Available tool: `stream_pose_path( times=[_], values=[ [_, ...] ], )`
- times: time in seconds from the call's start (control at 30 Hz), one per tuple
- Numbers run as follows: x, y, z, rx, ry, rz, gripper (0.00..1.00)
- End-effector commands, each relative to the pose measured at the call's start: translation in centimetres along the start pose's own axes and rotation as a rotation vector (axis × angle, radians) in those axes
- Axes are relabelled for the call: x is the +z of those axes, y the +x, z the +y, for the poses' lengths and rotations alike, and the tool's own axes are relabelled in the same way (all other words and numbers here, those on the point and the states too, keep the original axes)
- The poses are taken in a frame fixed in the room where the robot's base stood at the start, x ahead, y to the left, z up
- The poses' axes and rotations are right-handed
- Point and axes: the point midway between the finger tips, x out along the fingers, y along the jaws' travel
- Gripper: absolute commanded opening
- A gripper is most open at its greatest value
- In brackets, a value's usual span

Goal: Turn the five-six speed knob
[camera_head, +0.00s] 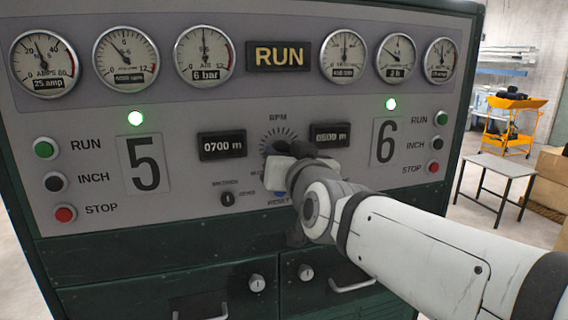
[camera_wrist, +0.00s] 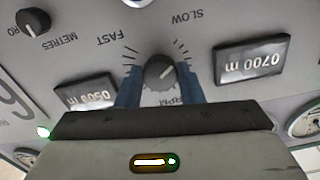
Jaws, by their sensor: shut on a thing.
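The speed knob (camera_wrist: 160,72) is a dark round dial with a pale pointer line, on the grey panel between the "5" and "6" sections. The wrist view shows it upside down, with FAST and SLOW marks around it and the pointer slanting toward the upper right. My gripper (camera_wrist: 163,88) has one blue finger on each side of the knob and is shut on it. In the head view, my gripper (camera_head: 290,158) covers most of the knob; only part of its tick scale under "RPM" shows.
Two dark length displays (camera_head: 222,145) (camera_head: 330,136) flank the knob closely. A small metres knob (camera_head: 228,198) sits below left, and a blue reset button (camera_head: 279,195) is partly hidden by my wrist. RUN, INCH and STOP buttons (camera_head: 56,182) line both sides.

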Motion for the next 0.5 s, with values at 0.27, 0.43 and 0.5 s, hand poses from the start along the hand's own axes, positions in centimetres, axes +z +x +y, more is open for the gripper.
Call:
stream_pose_path(
  times=[0.27,0.43,0.5],
  values=[
    [0.38,-0.01,-0.02,-0.001,0.251,0.001,0.11],
    [0.29,-0.01,-0.08,-0.001,0.412,0.0,0.11],
    [0.26,0.0,-0.11,-0.001,0.479,-0.001,0.11]
  ],
)
